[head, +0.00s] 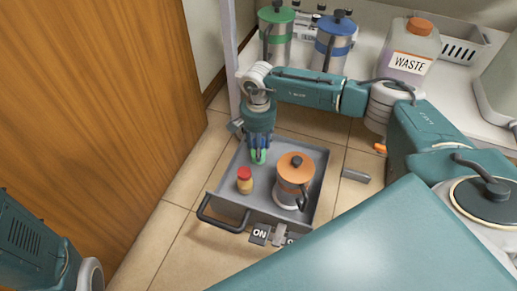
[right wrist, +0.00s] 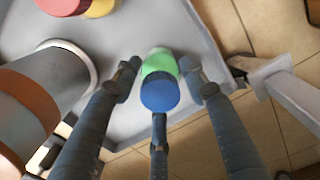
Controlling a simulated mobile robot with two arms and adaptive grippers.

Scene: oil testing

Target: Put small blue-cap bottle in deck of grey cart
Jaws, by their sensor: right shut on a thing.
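The small blue-cap bottle (right wrist: 160,90) has a green body and a blue cap. My right gripper (right wrist: 160,80) has its three fingers closed around it. In the head view the right gripper (head: 259,152) points down over the back part of the grey cart's deck (head: 228,205), with a bit of green bottle (head: 258,157) between the fingers. Whether the bottle's base touches the deck, I cannot tell. My left gripper is out of view; only part of the left arm shows at lower left.
On the deck stand a red-cap yellow bottle (head: 244,180) and an orange-lidded canister (head: 294,180). The cart has a dark front handle (head: 221,220). A wooden panel (head: 95,110) rises at left. A counter behind holds green-lidded and blue-lidded canisters and a waste jug (head: 408,55).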

